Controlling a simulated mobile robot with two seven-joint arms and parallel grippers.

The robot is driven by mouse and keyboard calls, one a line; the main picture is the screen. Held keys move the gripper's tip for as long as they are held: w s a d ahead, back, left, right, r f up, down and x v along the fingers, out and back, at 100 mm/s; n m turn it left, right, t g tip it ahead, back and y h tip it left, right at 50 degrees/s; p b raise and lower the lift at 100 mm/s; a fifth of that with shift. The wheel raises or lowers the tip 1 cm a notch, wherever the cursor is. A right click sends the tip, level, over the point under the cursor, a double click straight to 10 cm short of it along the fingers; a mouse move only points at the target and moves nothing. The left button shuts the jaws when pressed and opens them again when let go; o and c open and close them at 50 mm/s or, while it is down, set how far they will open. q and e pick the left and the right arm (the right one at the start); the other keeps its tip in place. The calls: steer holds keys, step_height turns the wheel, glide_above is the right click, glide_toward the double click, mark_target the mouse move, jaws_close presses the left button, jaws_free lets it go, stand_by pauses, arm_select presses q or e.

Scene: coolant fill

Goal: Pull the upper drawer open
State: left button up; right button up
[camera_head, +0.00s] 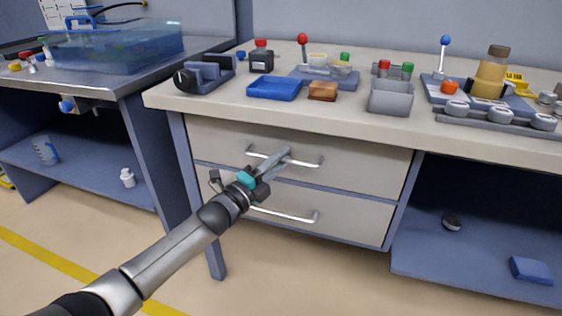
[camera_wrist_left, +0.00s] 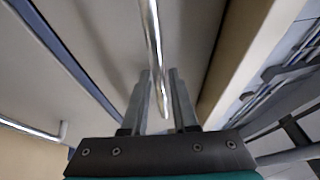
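The upper drawer (camera_head: 369,169) is under the pale workbench top, and its front looks flush with the cabinet. Its silver bar handle (camera_head: 311,163) runs across the front; the bar (camera_wrist_left: 152,30) also shows in the left wrist view. My left gripper (camera_head: 282,154) is at the middle of this handle. In the left wrist view its two fingers (camera_wrist_left: 160,75) are apart, with the bar running between them and a gap visible on the right side. The fingers hide part of the handle in the head view. My right gripper is in neither view.
The lower drawer (camera_head: 347,220) with its own handle (camera_head: 298,217) is just below my left gripper. The workbench top (camera_head: 215,104) carries a blue tray (camera_head: 274,88), a grey bin (camera_head: 390,97) and several fittings. Open floor lies in front of the drawers.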

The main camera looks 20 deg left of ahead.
arm_select(q)
jaws_close()
stand_by(1.5)
